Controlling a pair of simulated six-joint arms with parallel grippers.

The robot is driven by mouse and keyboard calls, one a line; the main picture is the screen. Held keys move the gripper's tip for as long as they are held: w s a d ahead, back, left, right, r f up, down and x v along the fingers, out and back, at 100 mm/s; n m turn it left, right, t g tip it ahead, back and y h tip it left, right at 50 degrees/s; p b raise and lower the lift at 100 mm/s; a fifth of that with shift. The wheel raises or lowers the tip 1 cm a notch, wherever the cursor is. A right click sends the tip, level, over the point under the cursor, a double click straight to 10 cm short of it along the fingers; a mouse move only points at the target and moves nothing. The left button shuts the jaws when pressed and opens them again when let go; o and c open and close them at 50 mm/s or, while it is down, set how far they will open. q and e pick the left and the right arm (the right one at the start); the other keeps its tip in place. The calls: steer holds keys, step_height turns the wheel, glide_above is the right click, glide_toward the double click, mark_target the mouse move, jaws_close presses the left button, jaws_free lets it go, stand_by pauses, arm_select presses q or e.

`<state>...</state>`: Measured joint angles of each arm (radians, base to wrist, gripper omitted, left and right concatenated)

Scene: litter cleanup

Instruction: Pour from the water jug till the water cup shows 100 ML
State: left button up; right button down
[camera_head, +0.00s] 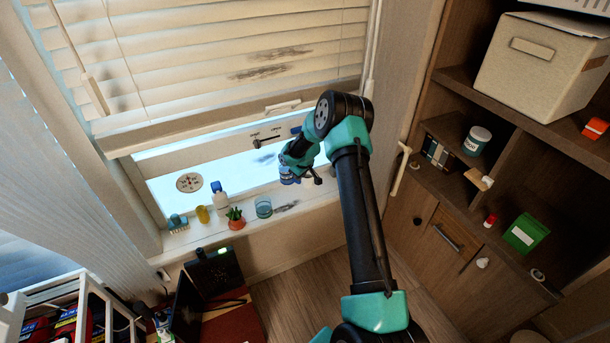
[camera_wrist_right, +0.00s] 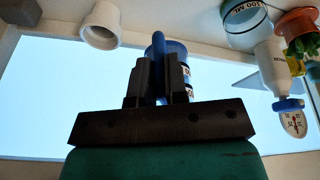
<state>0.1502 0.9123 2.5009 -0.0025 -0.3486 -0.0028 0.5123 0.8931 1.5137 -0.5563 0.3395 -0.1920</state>
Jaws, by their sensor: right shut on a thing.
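The blue water jug (camera_head: 287,179) is at the window sill. My right gripper (camera_head: 301,172) is shut on its handle. In the right wrist view the dark fingers of the right gripper (camera_wrist_right: 157,80) close around the blue handle, and the water jug (camera_wrist_right: 178,48) shows behind them, partly hidden. The clear water cup (camera_head: 263,207) stands on the sill to the left of the jug, apart from it. Its 100 ML marking shows in the right wrist view on the water cup (camera_wrist_right: 243,20). The water level in the cup is unclear. My left gripper is out of view.
A potted plant (camera_head: 236,219), a white spray bottle (camera_head: 221,203), a yellow item (camera_head: 202,214) and a teal brush (camera_head: 178,222) stand left of the cup. Blinds hang above; shelves stand at right.

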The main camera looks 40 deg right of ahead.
steer(key=s+a+r+m+h, duration=0.1)
steer(key=a+m, duration=0.3)
steer(key=a, duration=0.8)
steer(key=shift+s+a+r+m+h, duration=0.25)
steer(key=shift+a+r+m+h, duration=0.05)
steer(key=shift+r, duration=0.35)
steer(key=shift+f, duration=0.15)
step_height(320, 180, down, 7)
steer(key=g+h, duration=0.1)
steer(key=h, duration=0.4)
steer(key=shift+d+n+g, duration=0.3)
steer(key=shift+n, duration=0.1)
stand_by(0.6)
steer(key=shift+s+f+h, duration=0.1)
steer(key=shift+f+h, duration=0.25)
steer(key=shift+h, duration=0.15)
stand_by(0.3)
